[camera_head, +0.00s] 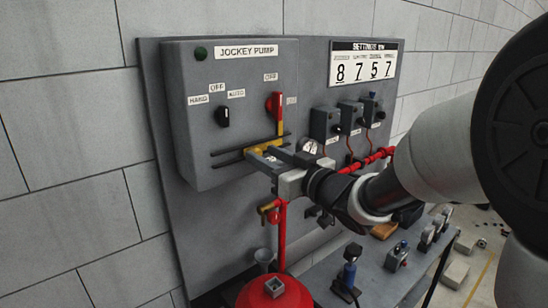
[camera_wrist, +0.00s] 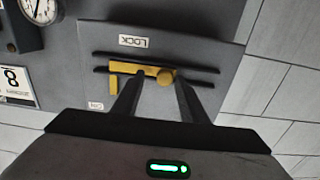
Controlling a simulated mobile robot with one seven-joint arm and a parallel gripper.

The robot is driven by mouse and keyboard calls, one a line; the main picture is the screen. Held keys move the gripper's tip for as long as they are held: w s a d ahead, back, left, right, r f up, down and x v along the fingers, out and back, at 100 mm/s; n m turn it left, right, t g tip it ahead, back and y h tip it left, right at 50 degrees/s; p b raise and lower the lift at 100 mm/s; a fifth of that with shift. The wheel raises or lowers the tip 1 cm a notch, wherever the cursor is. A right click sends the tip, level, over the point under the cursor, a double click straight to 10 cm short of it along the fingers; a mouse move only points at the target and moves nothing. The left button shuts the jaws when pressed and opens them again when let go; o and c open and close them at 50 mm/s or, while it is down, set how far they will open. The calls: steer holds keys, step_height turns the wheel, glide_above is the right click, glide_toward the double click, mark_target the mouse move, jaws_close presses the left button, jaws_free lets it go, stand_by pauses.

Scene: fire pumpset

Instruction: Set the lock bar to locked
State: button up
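The yellow lock bar (camera_head: 257,148) lies between two dark rails low on the grey jockey pump box (camera_head: 213,118).
A black selector knob (camera_head: 223,116) is on the same box. Dark switch boxes (camera_head: 324,123) and red pipe (camera_head: 371,160) are to the right. A red vessel (camera_head: 273,290) and a grey bench (camera_head: 374,270) with small devices stand below.

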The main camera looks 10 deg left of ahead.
steer(key=shift+s, duration=0.15)
steer(key=b+v, duration=0.1)
steer(key=v, duration=1.6)
steer(key=shift+d, duration=0.15)
steer(key=w+d+m+t+h, duration=0.2)
steer(key=d+m+h, duration=0.6)
steer(key=d+h, duration=0.65)
steer(key=s+f+m+g, duration=0.1)
steer(key=s+f+g, duration=0.3)
steer(key=s, duration=0.5)
steer(key=s+f+g, duration=0.4)
steer(key=s, duration=0.5)
steer(key=shift+f+m+y+p, duration=0.4)
steer(key=shift+y, duration=0.05)
